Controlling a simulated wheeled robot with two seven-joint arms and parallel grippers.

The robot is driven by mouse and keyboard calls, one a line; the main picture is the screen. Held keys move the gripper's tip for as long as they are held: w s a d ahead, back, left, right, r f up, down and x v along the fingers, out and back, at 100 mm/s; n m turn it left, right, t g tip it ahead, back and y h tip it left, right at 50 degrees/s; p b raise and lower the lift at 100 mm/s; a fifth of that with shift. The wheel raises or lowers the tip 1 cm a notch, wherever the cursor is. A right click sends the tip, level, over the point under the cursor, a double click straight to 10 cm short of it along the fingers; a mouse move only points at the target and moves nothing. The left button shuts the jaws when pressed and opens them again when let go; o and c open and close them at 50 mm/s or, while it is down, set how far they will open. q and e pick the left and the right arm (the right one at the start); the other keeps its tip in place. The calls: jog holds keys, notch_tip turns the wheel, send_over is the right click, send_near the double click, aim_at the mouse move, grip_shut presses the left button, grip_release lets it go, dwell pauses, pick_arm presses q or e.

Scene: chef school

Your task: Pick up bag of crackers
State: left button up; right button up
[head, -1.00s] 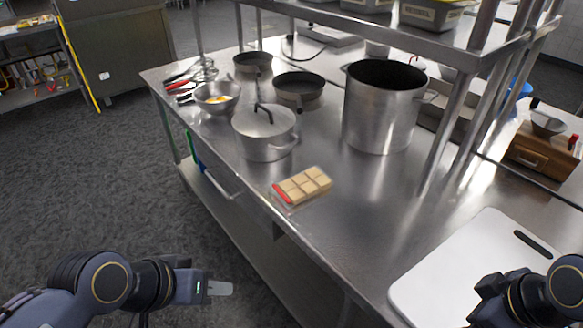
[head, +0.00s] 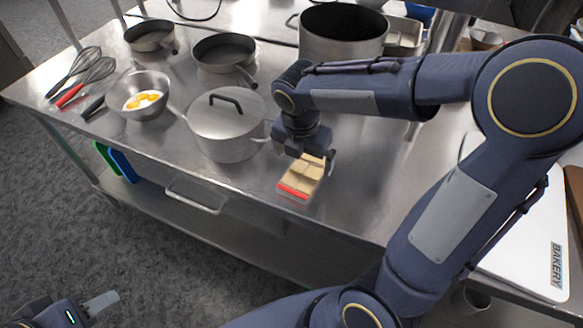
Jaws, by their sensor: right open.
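The bag of crackers (head: 299,184) lies near the front edge of the steel table, a clear pack of tan squares with a red end toward me. My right gripper (head: 306,160) points down over the far part of the bag, its fingers open around or just above it. The gripper hides the bag's far end, and I cannot tell whether the fingers touch it. My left gripper (head: 101,302) is low at the bottom left, away from the table, and holds nothing visible. Its jaw gap does not show.
A lidded pot (head: 226,128) stands just left of the bag. A large stockpot (head: 341,36), two pans (head: 224,52) (head: 150,36), a bowl with yolks (head: 140,96) and whisks (head: 84,76) stand behind and left. A white cutting board (head: 535,262) lies at right.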

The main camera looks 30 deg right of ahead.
aim_at(306, 169)
jog(key=f, duration=0.2)
jog(key=w+d+f, duration=0.1)
jog(key=f, duration=0.3)
jog(key=shift+w+d+f, duration=0.1)
jog(key=shift+w+d, duration=0.05)
jog(key=shift+d, duration=0.1)
jog(key=c, duration=1)
jog(key=shift+c, duration=0.2)
jog(key=shift+r, duration=0.2)
